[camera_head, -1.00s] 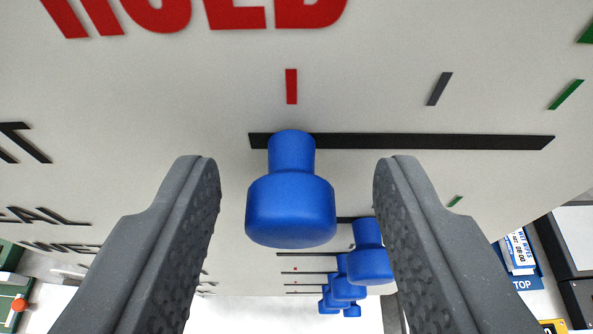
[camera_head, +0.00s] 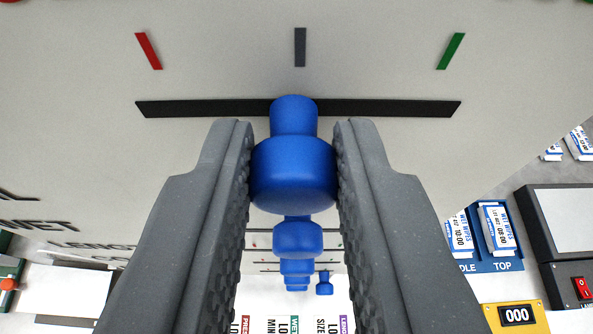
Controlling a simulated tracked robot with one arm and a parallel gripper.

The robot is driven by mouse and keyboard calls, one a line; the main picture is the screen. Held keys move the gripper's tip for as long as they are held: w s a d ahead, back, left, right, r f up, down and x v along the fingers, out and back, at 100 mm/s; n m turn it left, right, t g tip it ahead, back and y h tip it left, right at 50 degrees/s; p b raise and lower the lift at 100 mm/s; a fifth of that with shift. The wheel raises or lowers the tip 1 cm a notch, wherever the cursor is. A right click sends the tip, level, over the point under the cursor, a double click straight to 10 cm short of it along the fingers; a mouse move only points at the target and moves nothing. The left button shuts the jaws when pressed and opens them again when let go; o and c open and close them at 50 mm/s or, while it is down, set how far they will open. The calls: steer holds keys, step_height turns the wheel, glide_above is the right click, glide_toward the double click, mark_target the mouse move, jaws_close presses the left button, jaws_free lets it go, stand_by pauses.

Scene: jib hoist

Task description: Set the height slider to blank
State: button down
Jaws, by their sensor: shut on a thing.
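A blue slider knob (camera_head: 293,180) stands out from a pale panel (camera_head: 90,80) on a dark horizontal slot (camera_head: 400,107). The knob is near the middle of the slot, just below a dark grey mark (camera_head: 300,47). A red mark (camera_head: 148,51) is above the slot's left end and a green mark (camera_head: 451,51) above its right end. My gripper (camera_head: 293,150) is shut on the knob, with one grey finger on each side. No label naming this slider is readable.
More blue knobs (camera_head: 297,238) on further slots line up beyond the held one, one offset right (camera_head: 324,284). To the right are a blue holder with cards (camera_head: 497,232), a red switch (camera_head: 582,288) and a display reading 000 (camera_head: 517,315).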

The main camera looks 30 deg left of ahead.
steer(key=shift+d+r, duration=0.1)
steer(key=shift+r, duration=0.05)
steer(key=c, duration=1.2)
jaws_free()
steer(key=shift+c, duration=0.2)
steer(key=shift+w, duration=0.1)
steer(key=b+v, duration=0.1)
steer(key=v, duration=1.2)
steer(key=shift+s+d+b, duration=0.2)
steer(key=shift+s+b, duration=0.15)
steer(key=s+d+r+m+t+h+b, duration=0.1)
steer(key=s+d+m+t+h+b, duration=0.1)
steer(key=s, duration=0.5)
steer(key=s+d+r+m+t+h+b, duration=0.1)
steer(key=s+d+r+m+h, duration=0.1)
steer(key=s, duration=0.5)
steer(key=d+m+h, duration=0.1)
steer(key=m+h, duration=0.1)
steer(key=shift+s+d+t+h+b, duration=0.2)
steer(key=shift+d+t+h+b, duration=0.1)
steer(key=shift+d+t+b, duration=0.1)
